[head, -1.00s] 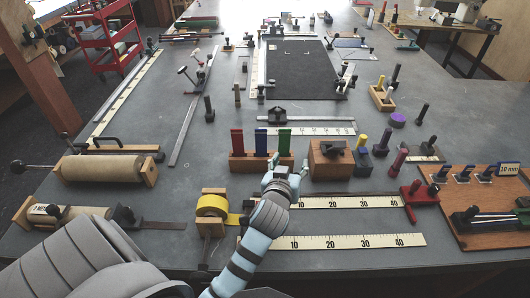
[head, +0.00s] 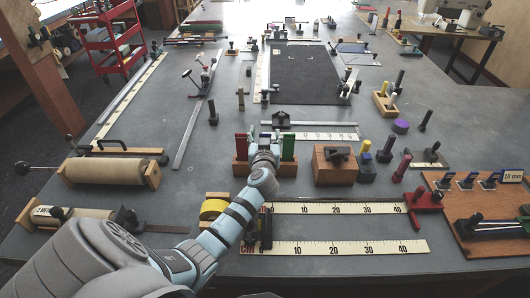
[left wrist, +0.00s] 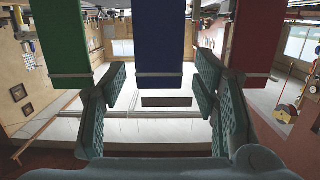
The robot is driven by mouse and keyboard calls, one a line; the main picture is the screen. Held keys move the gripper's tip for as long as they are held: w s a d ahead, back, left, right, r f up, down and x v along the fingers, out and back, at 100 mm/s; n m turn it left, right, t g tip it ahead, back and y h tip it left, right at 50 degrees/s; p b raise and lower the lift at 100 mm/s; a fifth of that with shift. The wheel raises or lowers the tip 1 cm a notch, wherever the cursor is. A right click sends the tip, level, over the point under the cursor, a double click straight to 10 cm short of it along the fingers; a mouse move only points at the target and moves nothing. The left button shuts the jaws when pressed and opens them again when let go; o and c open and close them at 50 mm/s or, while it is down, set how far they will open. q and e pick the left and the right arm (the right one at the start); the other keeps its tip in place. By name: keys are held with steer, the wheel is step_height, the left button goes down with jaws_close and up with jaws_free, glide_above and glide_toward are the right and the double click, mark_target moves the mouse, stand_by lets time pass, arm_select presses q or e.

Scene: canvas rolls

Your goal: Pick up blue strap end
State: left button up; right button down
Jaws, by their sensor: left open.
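The blue strap end (left wrist: 159,38) hangs in the upper middle of the left wrist view, between the green strap end (left wrist: 63,40) and the red strap end (left wrist: 253,35). In the head view the red strap end (head: 241,147) and green strap end (head: 288,147) stand upright in a wooden block (head: 240,167), and my arm mostly hides the blue one. My left gripper (head: 264,146) is at the blue strap end. In the left wrist view its open fingers (left wrist: 161,88) lie to either side of the blue strap's line, without visible contact. My right gripper is not in view.
A wooden block with a black knob (head: 334,166) stands right of the strap block. A yellow tape roll (head: 213,208) and rulers (head: 340,208) lie in front. A steel ruler (head: 310,136) lies behind. A red-handled tool (head: 424,200) is at the right.

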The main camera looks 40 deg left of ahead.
arm_select(q)
steer(key=shift+w+f, duration=0.1)
steer(key=shift+w, duration=0.05)
steer(key=c, duration=1.3)
